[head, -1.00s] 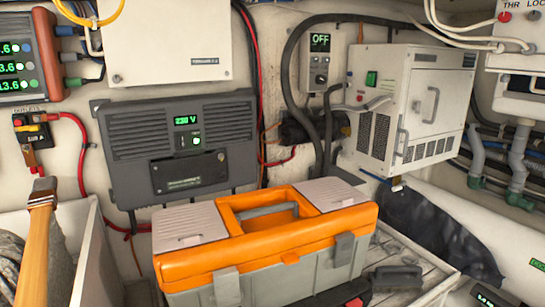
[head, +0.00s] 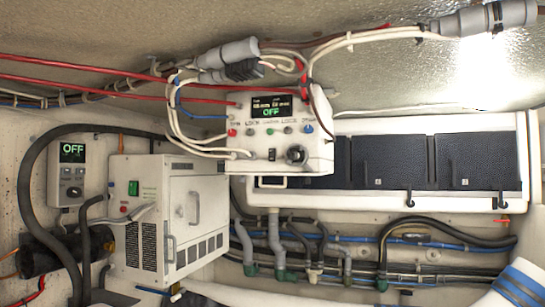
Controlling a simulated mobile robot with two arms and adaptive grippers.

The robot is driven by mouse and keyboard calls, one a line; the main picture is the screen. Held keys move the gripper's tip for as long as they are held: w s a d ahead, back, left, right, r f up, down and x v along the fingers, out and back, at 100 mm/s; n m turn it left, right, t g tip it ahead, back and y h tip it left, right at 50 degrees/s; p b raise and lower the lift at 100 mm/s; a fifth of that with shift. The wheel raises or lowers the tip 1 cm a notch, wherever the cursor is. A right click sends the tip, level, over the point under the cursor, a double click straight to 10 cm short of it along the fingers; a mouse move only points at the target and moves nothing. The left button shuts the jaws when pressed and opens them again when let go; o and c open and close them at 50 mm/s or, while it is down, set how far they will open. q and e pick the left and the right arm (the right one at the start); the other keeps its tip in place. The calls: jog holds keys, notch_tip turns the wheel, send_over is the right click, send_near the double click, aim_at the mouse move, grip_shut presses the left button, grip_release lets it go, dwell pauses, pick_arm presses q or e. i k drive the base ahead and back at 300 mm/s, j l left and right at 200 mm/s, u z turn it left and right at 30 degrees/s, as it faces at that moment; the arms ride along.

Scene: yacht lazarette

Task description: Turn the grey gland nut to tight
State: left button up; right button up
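I cannot pick out the grey gland nut with certainty. Grey cylindrical fittings sit on the cables under the ceiling, one at the upper middle (head: 228,54) and a larger one at the upper right (head: 490,18). Grey pipes (head: 273,240) with green fittings at their lower ends run down the back wall. Neither of my grippers shows in the head view.
A white control box (head: 280,132) with an OFF display hangs at the centre. A white cabinet unit (head: 170,220) stands at the lower left, beside a small OFF panel (head: 70,172). A white-framed rack with dark panels (head: 385,160) fills the right wall. Black and blue hoses run below it.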

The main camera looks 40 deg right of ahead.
aim_at(254, 155)
jog(key=z, duration=1.5)
